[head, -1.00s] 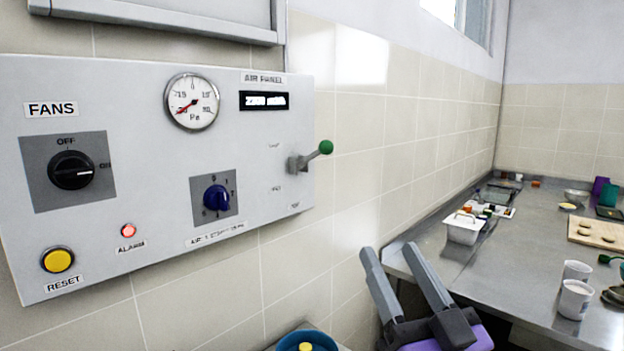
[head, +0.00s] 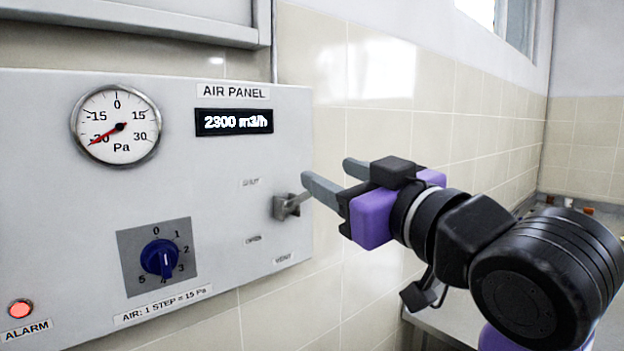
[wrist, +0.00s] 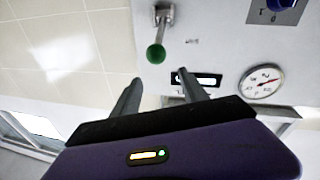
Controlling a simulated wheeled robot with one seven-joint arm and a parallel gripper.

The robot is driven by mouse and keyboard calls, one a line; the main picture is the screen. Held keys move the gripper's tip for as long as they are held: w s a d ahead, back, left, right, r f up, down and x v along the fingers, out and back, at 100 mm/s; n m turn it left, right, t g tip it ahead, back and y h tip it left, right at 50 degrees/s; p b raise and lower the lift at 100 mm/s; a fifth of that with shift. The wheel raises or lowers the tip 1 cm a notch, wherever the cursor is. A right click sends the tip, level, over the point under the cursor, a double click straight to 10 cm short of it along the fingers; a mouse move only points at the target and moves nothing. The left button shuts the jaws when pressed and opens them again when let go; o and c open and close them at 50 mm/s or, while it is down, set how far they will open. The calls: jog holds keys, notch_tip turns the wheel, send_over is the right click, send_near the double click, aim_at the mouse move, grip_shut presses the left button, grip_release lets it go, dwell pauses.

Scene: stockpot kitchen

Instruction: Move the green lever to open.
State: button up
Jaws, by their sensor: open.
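The lever (head: 289,205) sticks out from the right edge of the air panel, angled outward and slightly up. Its green knob is hidden behind my gripper in the head view. In the wrist view the green knob (wrist: 156,54) shows on the end of the metal lever arm (wrist: 163,28). My gripper (head: 327,170) is open and empty beside the lever. In the wrist view the knob lies just beyond the fingertips, in line with the gap between them (wrist: 157,82). Faint labels SHUT (head: 250,183), OPEN (head: 253,240) and VENT (head: 283,259) are printed near the lever.
The air panel (head: 60,240) carries a gauge (head: 117,125), a display reading 2300 m3/h (head: 234,122), a blue rotary knob (head: 159,258) and a lit red alarm lamp (head: 20,308). The tiled wall (head: 400,120) runs behind. A counter lies at the right, partly covered by my arm.

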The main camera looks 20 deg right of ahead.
aim_at(303, 196)
jog(key=shift+g, duration=0.6)
jog(key=w+f, duration=0.1)
jog(key=w, duration=0.1)
jog(key=w+p, duration=0.1)
jog(key=w, duration=0.2)
jog(key=w+f+p, duration=0.1)
jog(key=w, duration=0.2)
jog(key=shift+a+f, duration=0.3)
grip_shut()
dwell(0.7)
